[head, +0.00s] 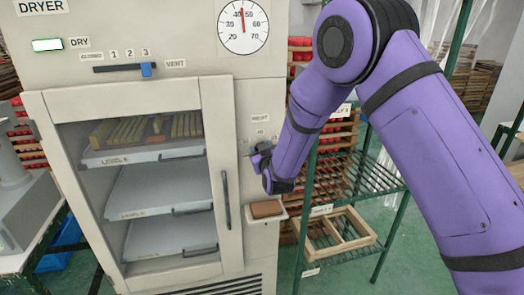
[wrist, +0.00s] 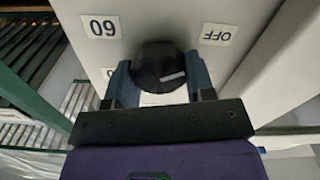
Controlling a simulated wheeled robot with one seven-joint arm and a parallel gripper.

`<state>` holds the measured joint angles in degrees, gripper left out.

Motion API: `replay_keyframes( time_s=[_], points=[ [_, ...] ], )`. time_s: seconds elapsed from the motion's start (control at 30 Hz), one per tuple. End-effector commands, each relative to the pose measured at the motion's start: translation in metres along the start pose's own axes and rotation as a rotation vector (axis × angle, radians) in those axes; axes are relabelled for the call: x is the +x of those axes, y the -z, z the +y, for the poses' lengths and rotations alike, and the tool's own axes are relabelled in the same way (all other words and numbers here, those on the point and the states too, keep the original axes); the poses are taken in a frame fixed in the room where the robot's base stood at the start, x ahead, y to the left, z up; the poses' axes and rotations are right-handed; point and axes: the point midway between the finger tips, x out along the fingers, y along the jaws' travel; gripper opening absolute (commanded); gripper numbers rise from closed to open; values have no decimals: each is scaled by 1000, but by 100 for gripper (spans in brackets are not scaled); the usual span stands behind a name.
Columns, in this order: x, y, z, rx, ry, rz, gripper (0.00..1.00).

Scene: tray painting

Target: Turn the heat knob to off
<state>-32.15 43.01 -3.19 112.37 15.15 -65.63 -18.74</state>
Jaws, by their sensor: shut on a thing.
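The heat knob (wrist: 155,62) is round and black, with a pale line on its face toward the right in the wrist view. An OFF label (wrist: 217,35) is at its upper right and a 60 label (wrist: 102,26) at its upper left. Another label at lower left is partly hidden. My gripper (wrist: 160,84) is shut on the knob, one blue finger on each side. In the head view my gripper (head: 259,160) is at the dryer's right front panel, below the HEAT label (head: 260,118), and largely hides the knob.
The dryer door (head: 229,130) is closed, with trays behind its glass. A small shelf (head: 280,217) with a brown block (head: 266,208) is just below my gripper. A green rack (head: 375,185) stands to the right. The vent slider (head: 147,69) sits near 3.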

Motion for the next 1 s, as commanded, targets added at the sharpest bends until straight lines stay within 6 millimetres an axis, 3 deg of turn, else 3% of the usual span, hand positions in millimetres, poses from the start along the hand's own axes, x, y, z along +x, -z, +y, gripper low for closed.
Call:
replay_keyframes(
  time_s=[0.53,0.57,0.63,1.0],
  points=[
    [-1,-3,-1,-24,2,-7,26],
    [-1,-3,-1,-24,2,-7,56],
    [-1,-3,-1,-24,2,-6,72],
    [-5,-1,-1,-22,1,-3,75]
  ],
)
